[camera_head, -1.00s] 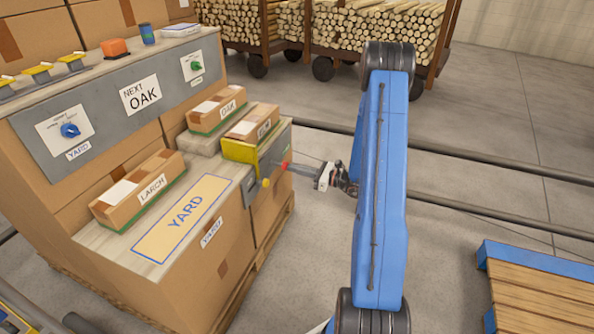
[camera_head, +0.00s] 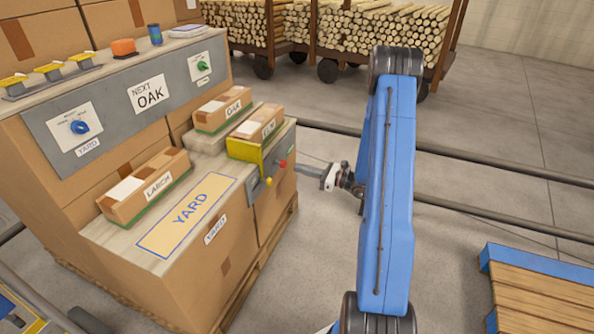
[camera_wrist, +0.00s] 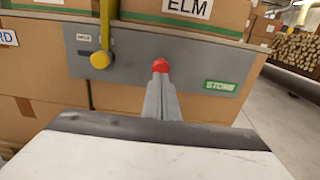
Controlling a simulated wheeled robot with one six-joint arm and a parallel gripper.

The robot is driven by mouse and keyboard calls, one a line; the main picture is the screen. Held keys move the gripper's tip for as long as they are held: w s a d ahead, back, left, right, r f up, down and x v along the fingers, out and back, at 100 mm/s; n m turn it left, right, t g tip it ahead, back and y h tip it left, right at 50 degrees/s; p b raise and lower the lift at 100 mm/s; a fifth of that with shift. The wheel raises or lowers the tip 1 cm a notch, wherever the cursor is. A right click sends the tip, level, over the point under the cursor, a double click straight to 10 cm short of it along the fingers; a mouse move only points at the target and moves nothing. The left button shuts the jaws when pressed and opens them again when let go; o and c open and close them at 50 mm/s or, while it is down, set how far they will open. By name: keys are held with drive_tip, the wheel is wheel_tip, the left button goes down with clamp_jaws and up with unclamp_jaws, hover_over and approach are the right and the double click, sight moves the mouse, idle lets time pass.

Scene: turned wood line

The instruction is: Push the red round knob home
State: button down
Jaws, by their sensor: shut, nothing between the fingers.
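The red round knob (camera_head: 283,163) is on the grey end panel (camera_head: 270,158) of the bench, right of a yellow lever with a round yellow end (camera_head: 268,181). In the wrist view the red knob (camera_wrist: 160,66) shows just beyond my fingertips, which hide its lower part. I cannot tell how deep it sits. My gripper (camera_head: 298,168) is shut and empty, pointing at the panel. A small gap shows between its tips and the knob in the head view. My shut fingers (camera_wrist: 160,88) line up with the knob in the wrist view.
The yellow lever (camera_wrist: 104,28) hangs close left of the knob. A green STORE label (camera_wrist: 221,87) is to its right. Boxes marked ELM (camera_head: 257,130), OAK (camera_head: 224,108) and LARCH (camera_head: 155,186) stand on the bench. The floor (camera_head: 310,250) right of the bench is clear.

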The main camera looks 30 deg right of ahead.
drive_tip(key=v, duration=1)
drive_tip(key=shift+d, duration=0.1)
drive_tip(key=s+a+r+n+g, duration=0.4)
drive_tip(key=a+r+n, duration=0.1)
drive_tip(key=a, duration=0.3)
drive_tip(key=s+a+r+n+g, duration=0.4)
drive_tip(key=a+r+n, duration=0.1)
drive_tip(key=a, duration=0.3)
drive_tip(key=s+a+r+n+g, duration=0.4)
drive_tip(key=a+r+n, duration=0.1)
drive_tip(key=a, duration=0.4)
drive_tip(key=s+r+n+t+h, duration=0.1)
drive_tip(key=s+r+n+h, duration=0.2)
drive_tip(key=s, duration=0.4)
drive_tip(key=s+r+n+h, duration=0.3)
drive_tip(key=s+n+h, duration=0.1)
drive_tip(key=s+n, duration=0.2)
drive_tip(key=s+r+n+t+h, duration=0.1)
drive_tip(key=s+r+n+h, duration=0.2)
drive_tip(key=s, duration=0.5)
drive_tip(key=shift+a+r+n+t+h, duration=0.25)
drive_tip(key=shift+r+n+h, duration=0.2)
drive_tip(key=shift+n, duration=0.25)
